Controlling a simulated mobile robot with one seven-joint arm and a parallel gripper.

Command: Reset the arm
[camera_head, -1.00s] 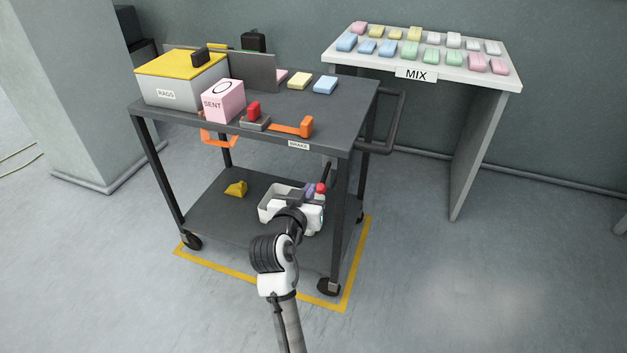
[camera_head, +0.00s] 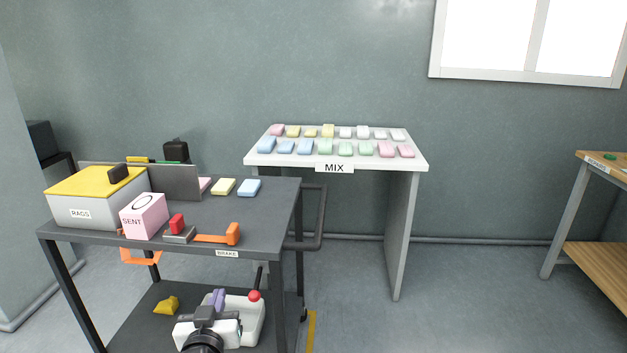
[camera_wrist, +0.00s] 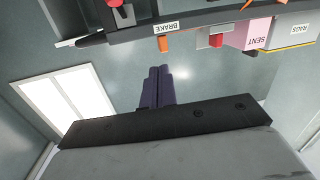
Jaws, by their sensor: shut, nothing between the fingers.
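My gripper (camera_head: 217,298) shows at the bottom of the head view, in front of the cart's lower shelf. Its two purple fingers are together with nothing between them, and they point up in the picture. Only the white and black end of my arm shows; the rest is below the frame. In the wrist view the shut fingers (camera_wrist: 157,85) stand clear in front of the grey wall, and that view is upside down.
The grey cart (camera_head: 275,215) carries a RAGS box (camera_head: 80,212), a pink SENT box (camera_head: 145,216) and an orange brake handle (camera_head: 218,237). A white bin (camera_head: 252,318) and a red knob (camera_head: 254,295) are close behind my gripper. A white MIX table (camera_head: 404,230) stands behind; open floor lies right.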

